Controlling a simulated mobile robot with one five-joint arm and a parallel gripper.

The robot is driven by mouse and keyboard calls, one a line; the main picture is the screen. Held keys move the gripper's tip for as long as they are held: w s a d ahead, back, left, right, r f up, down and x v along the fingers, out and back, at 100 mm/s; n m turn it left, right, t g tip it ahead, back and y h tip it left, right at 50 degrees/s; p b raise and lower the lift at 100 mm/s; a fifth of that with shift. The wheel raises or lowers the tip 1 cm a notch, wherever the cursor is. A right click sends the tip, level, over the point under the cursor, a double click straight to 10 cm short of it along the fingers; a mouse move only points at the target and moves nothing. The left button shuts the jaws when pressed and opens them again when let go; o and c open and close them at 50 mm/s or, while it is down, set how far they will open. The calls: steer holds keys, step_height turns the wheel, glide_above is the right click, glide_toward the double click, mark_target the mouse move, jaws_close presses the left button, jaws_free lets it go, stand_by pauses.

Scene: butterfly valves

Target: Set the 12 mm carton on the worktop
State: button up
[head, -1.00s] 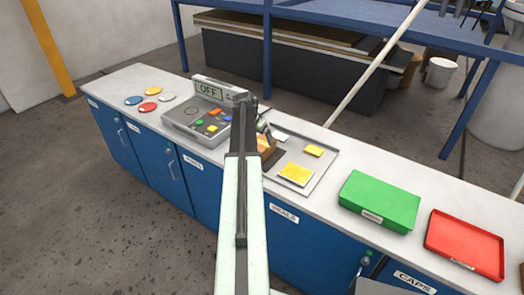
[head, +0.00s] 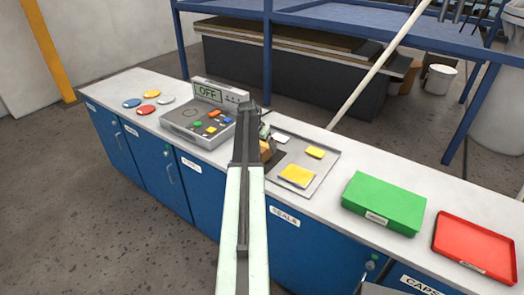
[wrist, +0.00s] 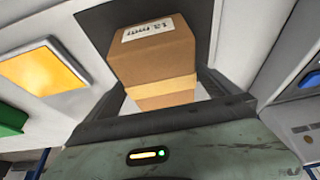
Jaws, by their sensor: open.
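The 12 mm carton (wrist: 152,50) is a brown box with a paler tape band. Its white label reads upside down in the wrist view. My gripper (wrist: 165,88) is open, with one jaw on each side of the carton's lower part in that view. I cannot tell whether either jaw touches it. In the head view the carton (head: 266,151) is partly hidden behind my arm.
A green box (head: 384,203) and red tray (head: 475,247) lie right. Bare worktop lies between.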

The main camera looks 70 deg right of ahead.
mark_target(262, 143)
steer(key=shift+f, duration=0.2)
steer(key=c, duration=2)
steer(key=shift+r, duration=0.15)
step_height(262, 143, up, 4)
steer(key=p, duration=0.4)
steer(key=shift+r, duration=0.2)
steer(key=s+a, duration=0.3)
steer(key=a, duration=0.4)
steer(key=s+a+p, duration=0.1)
steer(key=s+a, duration=0.1)
steer(key=a, duration=0.6)
steer(key=shift+s+r, duration=0.3)
steer(key=shift+s, duration=0.1)
